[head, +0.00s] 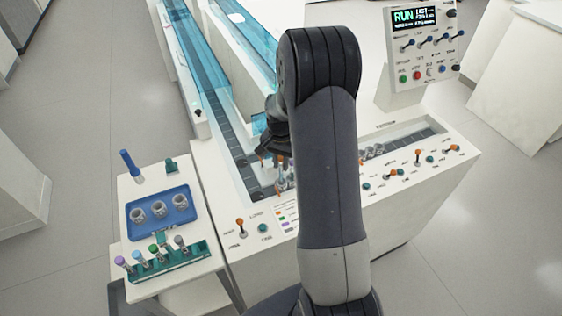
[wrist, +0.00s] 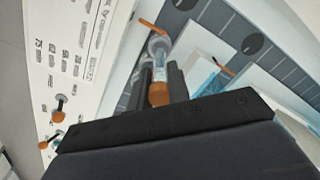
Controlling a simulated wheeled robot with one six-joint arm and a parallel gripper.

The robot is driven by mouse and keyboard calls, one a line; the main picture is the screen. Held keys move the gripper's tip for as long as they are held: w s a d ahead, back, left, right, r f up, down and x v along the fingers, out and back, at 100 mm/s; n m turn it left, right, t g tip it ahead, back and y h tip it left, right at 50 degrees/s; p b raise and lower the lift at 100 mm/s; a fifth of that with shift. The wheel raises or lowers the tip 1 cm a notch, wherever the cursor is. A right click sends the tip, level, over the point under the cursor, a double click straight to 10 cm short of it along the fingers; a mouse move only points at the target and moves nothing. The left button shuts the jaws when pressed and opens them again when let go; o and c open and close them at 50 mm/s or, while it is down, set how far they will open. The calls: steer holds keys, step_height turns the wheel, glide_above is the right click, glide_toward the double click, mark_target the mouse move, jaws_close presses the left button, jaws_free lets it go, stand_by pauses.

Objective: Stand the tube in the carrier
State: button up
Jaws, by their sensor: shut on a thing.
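My gripper (wrist: 160,88) is shut on a tube (wrist: 158,72) with an orange cap, shown in the wrist view between the dark fingers. The clear part of the tube points away from the gripper. A pale round carrier (wrist: 157,45) shows at the tube's far end, over the dark track. I cannot tell whether the tube is seated in it or only lined up with it. In the head view my gripper (head: 270,142) is over the near end of the left track lane, and my arm hides much of it.
A blue tray (head: 160,225) holds three empty carriers on the left side table. A teal rack (head: 195,262) with several capped tubes stands in front of it. Orange gate arms (wrist: 150,24) lie close to the carrier. Toggle switches (head: 240,222) line the track's front panel.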

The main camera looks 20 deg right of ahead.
steer(key=shift+f+b, duration=0.45)
steer(key=shift+b, duration=0.05)
stand_by(0.6)
steer(key=shift+f+b, duration=0.35)
steer(key=shift+f, duration=0.1)
steer(key=shift+f, duration=0.15)
steer(key=shift+f+b, duration=0.35)
steer(key=shift+b, duration=0.05)
stand_by(0.3)
steer(key=o, duration=0.8)
steer(key=shift+r, duration=0.15)
